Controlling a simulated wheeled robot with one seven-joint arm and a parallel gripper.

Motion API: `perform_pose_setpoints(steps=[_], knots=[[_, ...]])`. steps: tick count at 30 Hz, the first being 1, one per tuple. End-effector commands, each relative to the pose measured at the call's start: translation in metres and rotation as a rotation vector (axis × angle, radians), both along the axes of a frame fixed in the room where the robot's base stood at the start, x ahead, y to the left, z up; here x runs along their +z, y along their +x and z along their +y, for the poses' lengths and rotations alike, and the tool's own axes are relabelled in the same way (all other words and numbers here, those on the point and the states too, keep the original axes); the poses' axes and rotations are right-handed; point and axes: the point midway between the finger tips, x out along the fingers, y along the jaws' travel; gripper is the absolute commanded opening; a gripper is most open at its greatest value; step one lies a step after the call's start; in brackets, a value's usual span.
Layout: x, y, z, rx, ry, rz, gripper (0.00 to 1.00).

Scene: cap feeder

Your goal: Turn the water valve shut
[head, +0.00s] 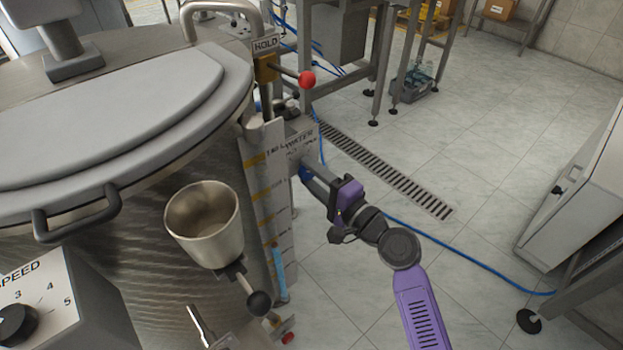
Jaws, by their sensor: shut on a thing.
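A label reading WATER (290,142) is fixed beside the sight gauge on the side of the large steel vessel. Just below it, a small blue part of the water valve handle (303,172) shows at the tip of my gripper (309,176). My gripper reaches in from the lower right and is shut on this blue handle. The jaws and wrist hide most of the valve, so its angle cannot be told.
A red-ball lever (307,80) marked HOLD stands above. A steel cup (205,222) and a black-ball handle (259,303) are to the left. A blue hose (470,262) crosses the floor past a drain grate (385,169). Open floor lies right.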

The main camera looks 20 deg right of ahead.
Motion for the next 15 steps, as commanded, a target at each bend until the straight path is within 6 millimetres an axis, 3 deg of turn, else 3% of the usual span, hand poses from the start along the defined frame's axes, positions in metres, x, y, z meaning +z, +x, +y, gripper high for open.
perform_pose_setpoints(steps=[15], knots=[[-0.0022, -0.0007, 0.0004, 0.001, -0.061, -0.016, 0.03]])
